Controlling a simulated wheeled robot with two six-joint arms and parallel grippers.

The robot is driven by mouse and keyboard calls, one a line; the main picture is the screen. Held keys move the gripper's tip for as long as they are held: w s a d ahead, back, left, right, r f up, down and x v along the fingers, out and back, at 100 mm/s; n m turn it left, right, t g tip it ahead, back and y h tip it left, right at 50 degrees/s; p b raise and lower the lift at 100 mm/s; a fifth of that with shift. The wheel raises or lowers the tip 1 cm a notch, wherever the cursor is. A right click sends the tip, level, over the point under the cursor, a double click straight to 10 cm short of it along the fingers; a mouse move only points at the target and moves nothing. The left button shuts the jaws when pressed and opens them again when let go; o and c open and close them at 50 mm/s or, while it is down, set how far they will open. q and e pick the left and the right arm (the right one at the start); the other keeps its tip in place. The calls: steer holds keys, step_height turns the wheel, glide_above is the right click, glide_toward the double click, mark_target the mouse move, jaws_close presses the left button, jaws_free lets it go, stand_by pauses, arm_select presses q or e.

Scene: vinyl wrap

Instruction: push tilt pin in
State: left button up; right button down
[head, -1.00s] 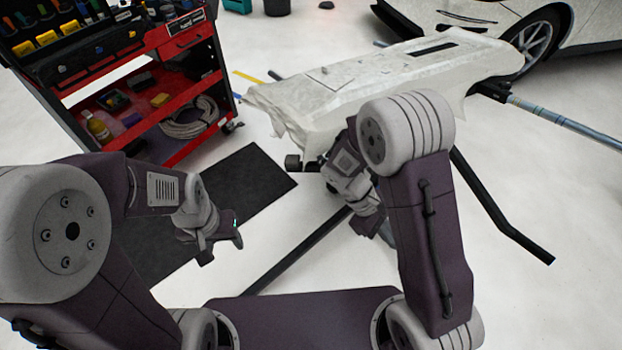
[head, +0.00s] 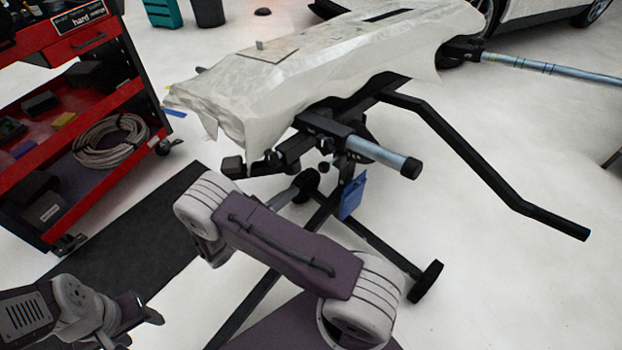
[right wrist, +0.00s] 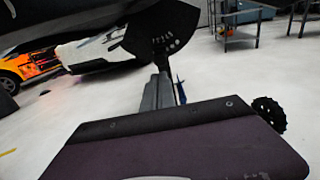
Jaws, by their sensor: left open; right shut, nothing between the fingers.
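The black stand (head: 345,150) carries a panel wrapped in whitish film (head: 300,85). In the right wrist view, a dark rounded plate with a row of small holes (right wrist: 165,40) is near the top, above a grey post (right wrist: 152,95). I cannot make out the tilt pin in either view. My left gripper (head: 138,318) is open and empty at the lower left of the head view, well away from the stand. My right gripper is hidden behind its own arm in the head view, and I cannot make it out in the right wrist view.
A grey tube with a black end (head: 380,157) juts from the stand toward me. A blue tag (head: 353,195) hangs below it. A long bent black bar (head: 490,175) reaches right. A red tool cart (head: 140,90) stands left, by a black mat (head: 130,240). The right floor is clear.

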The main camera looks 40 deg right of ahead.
mark_target(320, 169)
steer(key=d+b, duration=0.1)
steer(key=d, duration=0.2)
steer(key=w+d+b, duration=0.1)
steer(key=d, duration=0.2)
steer(key=d+b, duration=0.1)
steer(key=d, duration=0.2)
steer(key=shift+w+f+b, duration=0.15)
steer(key=shift+w+b, duration=0.05)
steer(key=shift+b, duration=0.2)
steer(key=shift+d, duration=0.15)
steer(key=shift+w+d+r, duration=0.1)
steer(key=shift+d+r, duration=0.1)
steer(key=shift+d, duration=0.05)
steer(key=shift+w+d+r+p, duration=0.1)
steer(key=shift+w+d+p, duration=0.05)
steer(key=shift+d+p, duration=0.8)
steer(key=shift+w+d, duration=0.1)
steer(key=shift+d, duration=0.15)
